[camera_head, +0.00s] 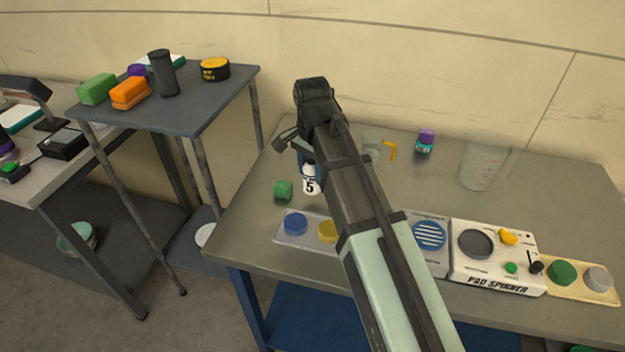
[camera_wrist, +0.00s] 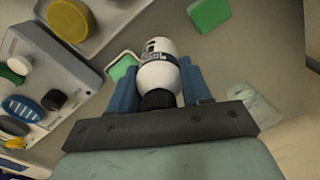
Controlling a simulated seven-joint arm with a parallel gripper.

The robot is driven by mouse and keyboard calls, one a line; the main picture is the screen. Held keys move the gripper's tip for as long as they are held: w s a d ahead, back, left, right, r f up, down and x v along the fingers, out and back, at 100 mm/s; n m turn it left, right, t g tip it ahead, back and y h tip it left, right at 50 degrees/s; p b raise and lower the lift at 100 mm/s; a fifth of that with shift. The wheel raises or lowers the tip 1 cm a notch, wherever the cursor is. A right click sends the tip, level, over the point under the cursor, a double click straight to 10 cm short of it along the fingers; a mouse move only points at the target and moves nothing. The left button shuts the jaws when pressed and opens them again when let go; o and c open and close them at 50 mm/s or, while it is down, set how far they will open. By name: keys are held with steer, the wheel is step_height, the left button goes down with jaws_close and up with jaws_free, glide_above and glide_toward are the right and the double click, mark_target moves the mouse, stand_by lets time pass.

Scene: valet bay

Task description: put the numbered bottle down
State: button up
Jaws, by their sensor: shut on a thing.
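The numbered bottle (camera_head: 311,181) is white with a dark label band and a black "5". In the head view it is upright over the left part of the grey table (camera_head: 248,222), partly hidden behind my arm. In the wrist view the bottle (camera_wrist: 158,72) sits between the two blue fingers, its dark cap toward my palm. My gripper (camera_wrist: 160,82) is shut on the bottle; in the head view its fingers are mostly hidden by my arm. I cannot tell whether the bottle's base touches the table.
A green block (camera_head: 283,190) stands just left of the bottle. A tray with blue (camera_head: 296,222) and yellow pads lies in front. The pad spinner (camera_head: 497,257) is to the right. A clear jug (camera_head: 372,145), a purple-topped bottle (camera_head: 425,141) and a clear beaker (camera_head: 484,165) stand behind.

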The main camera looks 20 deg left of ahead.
mark_target(312, 180)
steer(key=shift+f, duration=1.8)
steer(key=shift+f, duration=0.1)
steer(key=o, duration=1.2)
steer(key=shift+c, duration=0.2)
step_height(312, 180, up, 12)
steer(key=shift+r, duration=0.15)
